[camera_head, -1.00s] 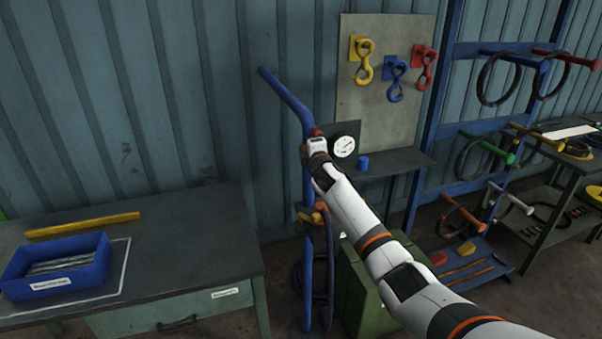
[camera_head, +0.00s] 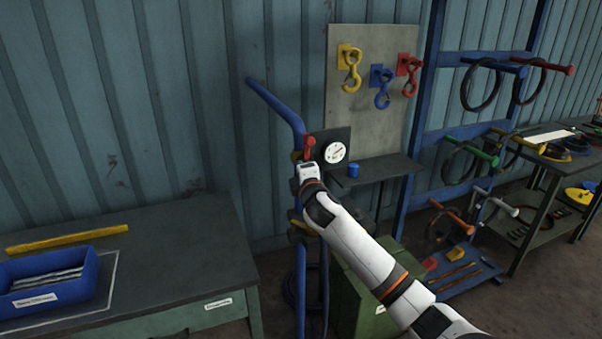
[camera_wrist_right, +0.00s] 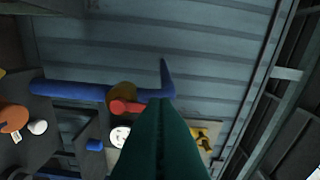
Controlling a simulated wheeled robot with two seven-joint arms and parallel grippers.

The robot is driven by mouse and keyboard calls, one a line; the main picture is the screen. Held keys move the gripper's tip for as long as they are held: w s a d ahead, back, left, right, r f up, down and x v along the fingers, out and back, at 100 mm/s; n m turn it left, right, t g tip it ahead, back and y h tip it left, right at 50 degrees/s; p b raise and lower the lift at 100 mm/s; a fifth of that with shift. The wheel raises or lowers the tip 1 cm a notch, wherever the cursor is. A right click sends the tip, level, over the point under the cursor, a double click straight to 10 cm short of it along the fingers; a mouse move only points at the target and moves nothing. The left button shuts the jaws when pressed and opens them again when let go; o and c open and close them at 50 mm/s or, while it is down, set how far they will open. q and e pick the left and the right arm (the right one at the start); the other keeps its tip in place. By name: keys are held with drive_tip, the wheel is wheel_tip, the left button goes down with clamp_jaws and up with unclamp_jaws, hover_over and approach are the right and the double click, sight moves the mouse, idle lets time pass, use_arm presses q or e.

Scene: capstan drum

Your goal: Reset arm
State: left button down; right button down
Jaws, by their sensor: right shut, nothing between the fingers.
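My right arm comes in from the lower right of the head view, and its white wrist (camera_head: 312,178) is in front of the blue bent pipe (camera_head: 278,105). My right gripper (camera_wrist_right: 160,104) is shut and empty; its dark green fingers fill the lower middle of the right wrist view. Its fingertips are hidden behind the wrist in the head view. A red handle (camera_head: 309,143) shows just above the wrist, and in the right wrist view the red handle (camera_wrist_right: 124,107) is left of the fingertips. I cannot tell if they touch. My left gripper is not in view.
A gauge (camera_head: 335,152) and a blue cup (camera_head: 353,170) are right of the pipe. A green cabinet (camera_head: 362,290) stands below the arm. A workbench (camera_head: 185,255) with a blue bin (camera_head: 75,285) is at left. A blue rack (camera_head: 430,130) with hanging loops stands right.

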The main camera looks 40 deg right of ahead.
drive_tip(key=shift+s, duration=0.3)
idle(0.4)
drive_tip(key=s+a+f+m+g+y+b, duration=0.1)
drive_tip(key=s+a+f+m+g, duration=0.35)
drive_tip(key=f, duration=1.15)
drive_tip(key=s+f+n+g+y, duration=0.15)
drive_tip(key=s+f, duration=0.55)
drive_tip(key=f, duration=1)
drive_tip(key=s+a+f+m+g+y+b, duration=0.1)
drive_tip(key=s+a+f+m+g+y, duration=0.35)
drive_tip(key=f, duration=1.15)
drive_tip(key=s+a+f+m+g+h+b, duration=0.1)
drive_tip(key=s+a+f, duration=0.1)
drive_tip(key=s+f, duration=0.7)
drive_tip(key=s+a+f+m+g+h, duration=0.1)
drive_tip(key=s+a+f, duration=0.1)
drive_tip(key=s+f, duration=0.65)
drive_tip(key=s+a+f+m+g, duration=0.1)
drive_tip(key=s+a, duration=0.1)
drive_tip(key=s, duration=0.6)
drive_tip(key=s+a+f+m+g+y, duration=0.1)
drive_tip(key=s+a+f, duration=0.1)
drive_tip(key=s, duration=0.7)
drive_tip(key=s+a+f+m+g, duration=0.1)
drive_tip(key=s+a, duration=0.3)
drive_tip(key=s, duration=0.5)
drive_tip(key=shift+f+y+b, duration=0.3)
drive_tip(key=shift+f+b, duration=0.15)
drive_tip(key=shift+f, duration=0.2)
